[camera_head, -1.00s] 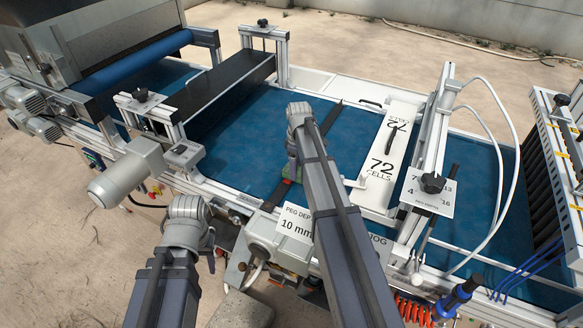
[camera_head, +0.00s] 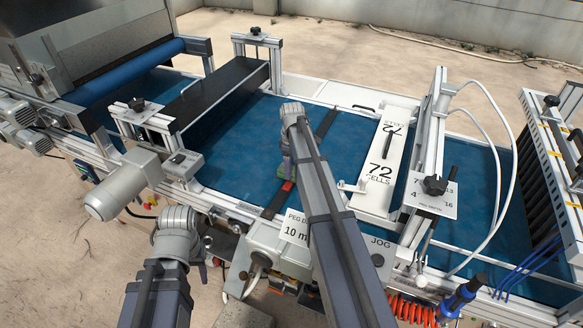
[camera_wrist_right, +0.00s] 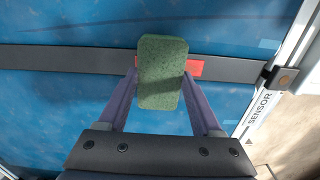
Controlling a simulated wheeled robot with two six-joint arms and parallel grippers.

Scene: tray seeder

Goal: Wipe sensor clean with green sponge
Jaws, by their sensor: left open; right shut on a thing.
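My right gripper (camera_wrist_right: 162,105) is shut on the green sponge (camera_wrist_right: 162,72), which stands between its two purple fingers. In the head view this gripper (camera_head: 286,168) is over the blue belt, its fingers small and partly covered by my arm. The sponge overlaps a dark strip (camera_wrist_right: 60,58) across the belt and partly covers a red patch (camera_wrist_right: 196,68) on it; whether it touches cannot be told. The red patch also shows in the head view (camera_head: 288,185). A "SENSOR" label (camera_wrist_right: 260,107) is on the pale rail beside a black bracket (camera_wrist_right: 281,77). My left gripper (camera_head: 197,250) is open and empty, mostly hidden behind its wrist.
A white "72 CELLS" plate (camera_head: 383,172) and a grey upright frame (camera_head: 432,150) stand right of my right arm. A black cross bar (camera_head: 215,90) spans the belt to the left. A motor (camera_head: 115,190) juts out at the front left. Blue belt (camera_head: 262,125) lies open between.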

